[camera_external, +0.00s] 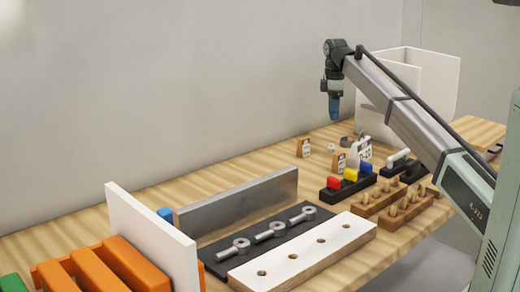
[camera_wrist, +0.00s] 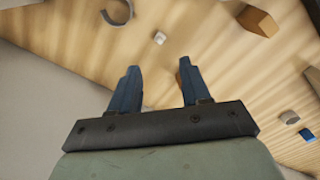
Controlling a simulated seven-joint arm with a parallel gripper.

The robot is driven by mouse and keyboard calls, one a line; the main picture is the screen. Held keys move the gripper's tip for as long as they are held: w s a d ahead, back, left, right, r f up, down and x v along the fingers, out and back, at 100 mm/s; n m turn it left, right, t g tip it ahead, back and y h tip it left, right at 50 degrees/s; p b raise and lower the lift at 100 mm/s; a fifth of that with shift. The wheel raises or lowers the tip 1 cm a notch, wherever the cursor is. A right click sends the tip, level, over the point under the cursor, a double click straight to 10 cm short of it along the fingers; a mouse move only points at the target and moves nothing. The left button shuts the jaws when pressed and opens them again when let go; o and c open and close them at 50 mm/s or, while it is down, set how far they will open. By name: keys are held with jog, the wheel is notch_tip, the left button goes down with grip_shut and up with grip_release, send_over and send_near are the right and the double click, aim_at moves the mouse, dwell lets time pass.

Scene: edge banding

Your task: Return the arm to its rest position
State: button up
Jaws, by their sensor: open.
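My gripper (camera_external: 334,108) hangs from my raised arm over the far part of the wooden table (camera_external: 225,178), fingers pointing down. In the wrist view its two blue fingers (camera_wrist: 157,88) are apart with nothing between them. A small white piece (camera_wrist: 160,38) lies on the table beyond the fingertips, apart from them. The fingers look clear of the table surface.
A white panel enclosure (camera_external: 430,75) stands behind my arm. Red, yellow and blue pieces sit in a black holder (camera_external: 335,192). A metal plate (camera_external: 240,200), eye bolts (camera_external: 270,232) and orange parts (camera_external: 100,268) fill the front.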

jog(key=shift+r, duration=0.3)
